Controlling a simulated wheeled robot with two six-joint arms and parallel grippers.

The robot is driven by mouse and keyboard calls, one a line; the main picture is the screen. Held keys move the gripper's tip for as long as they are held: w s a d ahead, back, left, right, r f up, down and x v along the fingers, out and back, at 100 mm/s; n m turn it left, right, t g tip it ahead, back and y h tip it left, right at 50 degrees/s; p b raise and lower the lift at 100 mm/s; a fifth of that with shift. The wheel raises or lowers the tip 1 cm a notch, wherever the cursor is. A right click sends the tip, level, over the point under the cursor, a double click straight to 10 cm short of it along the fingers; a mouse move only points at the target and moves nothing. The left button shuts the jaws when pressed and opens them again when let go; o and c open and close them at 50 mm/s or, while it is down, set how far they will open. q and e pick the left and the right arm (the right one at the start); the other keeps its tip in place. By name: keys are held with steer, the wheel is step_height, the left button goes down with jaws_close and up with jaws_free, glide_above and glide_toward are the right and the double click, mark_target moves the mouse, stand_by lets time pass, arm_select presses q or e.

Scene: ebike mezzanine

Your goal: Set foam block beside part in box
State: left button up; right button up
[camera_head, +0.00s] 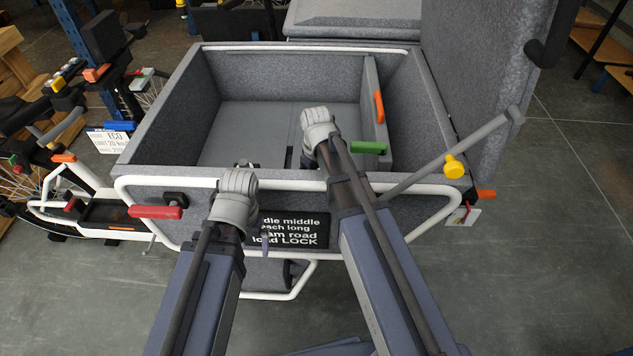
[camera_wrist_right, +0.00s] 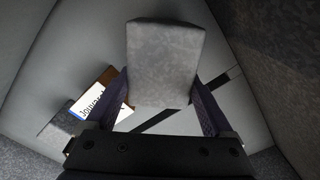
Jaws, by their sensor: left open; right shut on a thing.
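A grey foam block (camera_wrist_right: 165,55) is between the fingers of my right gripper (camera_wrist_right: 163,97), seen in the right wrist view. In the head view my right gripper (camera_head: 308,160) hangs over the grey felt-lined cargo box (camera_head: 190,105), by its near wall; the block is hidden there. A grey piece (camera_wrist_right: 62,130) sits beside the label. My left gripper (camera_head: 264,242) is open and empty outside the near wall, before the black sign.
The box has a white tube rim, with a red handle (camera_head: 155,212) at left and a green handle (camera_head: 368,148) on the right divider. A grey bar with a yellow knob (camera_head: 454,166) slants at right. The raised lid (camera_head: 490,70) stands at right. The far box floor looks clear.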

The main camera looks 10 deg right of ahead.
steer(key=o, duration=1.1)
steer(key=shift+f, duration=0.1)
step_height(320, 180, up, 13)
steer(key=p, duration=1.3)
